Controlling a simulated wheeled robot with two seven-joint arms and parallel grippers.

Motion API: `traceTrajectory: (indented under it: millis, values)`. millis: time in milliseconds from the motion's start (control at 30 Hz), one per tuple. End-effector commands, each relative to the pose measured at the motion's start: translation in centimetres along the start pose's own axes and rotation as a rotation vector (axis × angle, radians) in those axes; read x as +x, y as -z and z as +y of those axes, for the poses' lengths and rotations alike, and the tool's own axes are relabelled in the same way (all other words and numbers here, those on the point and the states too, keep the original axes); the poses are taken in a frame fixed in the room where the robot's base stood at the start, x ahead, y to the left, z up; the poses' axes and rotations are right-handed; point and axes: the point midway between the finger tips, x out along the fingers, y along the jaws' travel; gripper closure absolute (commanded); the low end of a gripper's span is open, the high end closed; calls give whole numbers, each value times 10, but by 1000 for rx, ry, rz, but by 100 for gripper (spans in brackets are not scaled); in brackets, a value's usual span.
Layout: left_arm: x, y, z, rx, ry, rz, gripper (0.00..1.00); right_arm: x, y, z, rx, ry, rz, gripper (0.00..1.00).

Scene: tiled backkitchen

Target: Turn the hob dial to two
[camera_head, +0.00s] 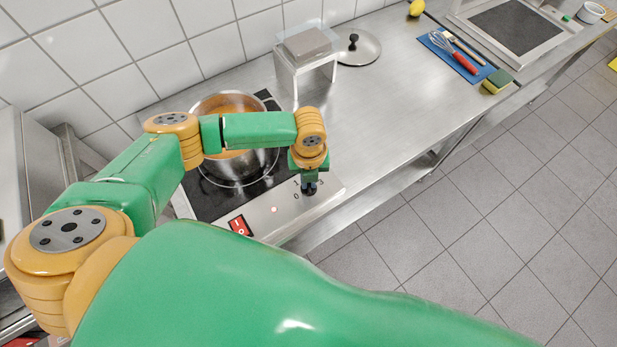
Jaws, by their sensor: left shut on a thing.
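The hob (205,199) stands on the steel counter at the left, with a black cooking plate and a pale control panel along its front. The hob dial (309,189) is a small dark knob on the panel, mostly hidden under my left gripper. Printed numbers show around it, but its pointer cannot be read. My left gripper (309,184) points down over the panel and is shut on the dial. A steel pot (238,168) with orange contents stands on the hob, partly behind my arm. My right gripper is not in view.
A red switch (240,226) sits on the panel left of the dial. A blue mat (438,43) with a whisk, and a sponge (497,81), lie farther right. The mid-counter is clear.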

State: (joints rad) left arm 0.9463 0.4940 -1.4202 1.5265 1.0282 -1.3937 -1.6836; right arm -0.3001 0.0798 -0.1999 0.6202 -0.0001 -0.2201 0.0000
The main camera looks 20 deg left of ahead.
Motion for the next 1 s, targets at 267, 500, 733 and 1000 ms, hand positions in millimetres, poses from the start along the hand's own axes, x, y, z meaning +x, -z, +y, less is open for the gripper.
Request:
traceTrajectory:
  millis: [267, 500, 733, 1000]
  values:
    - [2, 2, 1, 35, -3, 7, 100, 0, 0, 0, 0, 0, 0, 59]
    - [2, 3, 1, 36, -3, 7, 100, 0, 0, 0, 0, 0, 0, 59]
    - [2, 2, 1, 36, -3, 6, 59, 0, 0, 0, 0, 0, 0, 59]
    - [0, 1, 0, 34, -1, 3, 59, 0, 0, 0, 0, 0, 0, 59]
